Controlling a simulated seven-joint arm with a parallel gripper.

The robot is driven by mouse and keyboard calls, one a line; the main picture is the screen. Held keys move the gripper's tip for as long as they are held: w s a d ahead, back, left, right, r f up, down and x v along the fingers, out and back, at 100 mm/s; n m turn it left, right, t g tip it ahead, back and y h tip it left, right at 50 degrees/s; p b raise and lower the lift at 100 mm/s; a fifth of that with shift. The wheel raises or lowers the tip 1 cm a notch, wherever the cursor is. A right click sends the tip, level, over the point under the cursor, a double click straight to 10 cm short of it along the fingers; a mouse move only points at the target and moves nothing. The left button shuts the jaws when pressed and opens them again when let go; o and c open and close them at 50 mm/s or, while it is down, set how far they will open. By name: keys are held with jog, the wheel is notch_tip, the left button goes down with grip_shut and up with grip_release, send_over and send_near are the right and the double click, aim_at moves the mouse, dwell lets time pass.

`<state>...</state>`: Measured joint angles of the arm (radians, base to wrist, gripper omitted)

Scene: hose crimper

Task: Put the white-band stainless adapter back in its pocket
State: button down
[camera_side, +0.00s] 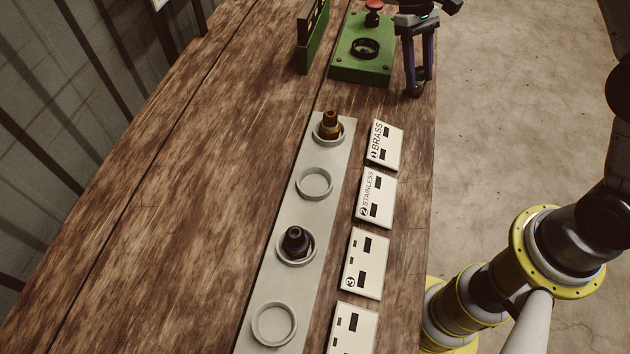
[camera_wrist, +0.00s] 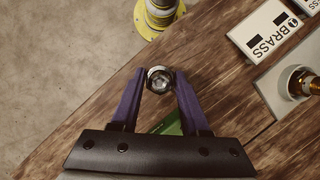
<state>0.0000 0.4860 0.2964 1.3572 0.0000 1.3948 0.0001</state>
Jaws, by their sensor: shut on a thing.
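My gripper (camera_side: 418,83) is at the back right edge of the table, beside the green base. In the wrist view my gripper (camera_wrist: 160,84) is shut on a round metallic adapter (camera_wrist: 161,80) with a pale rim, seen end-on between the fingertips. In the side view the adapter is small and dark, so its band cannot be made out there. The grey strip (camera_side: 340,147) bears a row of ring pockets. The ring (camera_side: 314,183) beside the STAINLESS card (camera_side: 375,198), marked 2, is empty.
A brass adapter (camera_side: 329,122) stands in the ring by the BRASS card (camera_side: 384,146). A black adapter (camera_side: 295,240) sits in the third ring. The nearest ring (camera_side: 274,324) is empty. A green base (camera_side: 362,66) with a red knob (camera_side: 373,17) stands at the back. The table's left is clear.

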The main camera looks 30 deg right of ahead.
jog(key=shift+r, duration=0.15)
notch_tip(320, 180, up, 13)
jog(key=s+a, duration=0.3)
jog(key=a, duration=0.7)
jog(key=s+a, duration=0.3)
jog(key=a, duration=0.8)
jog(key=s+a, duration=0.4)
jog(key=a, duration=0.6)
jog(key=shift+w+d+f, duration=0.1)
jog(key=shift+w+f, duration=0.05)
jog(key=shift+f, duration=3.05)
jog(key=shift+w+f, duration=0.15)
jog(key=shift+f, duration=3.05)
jog(key=shift+c, duration=1.6)
grip_release()
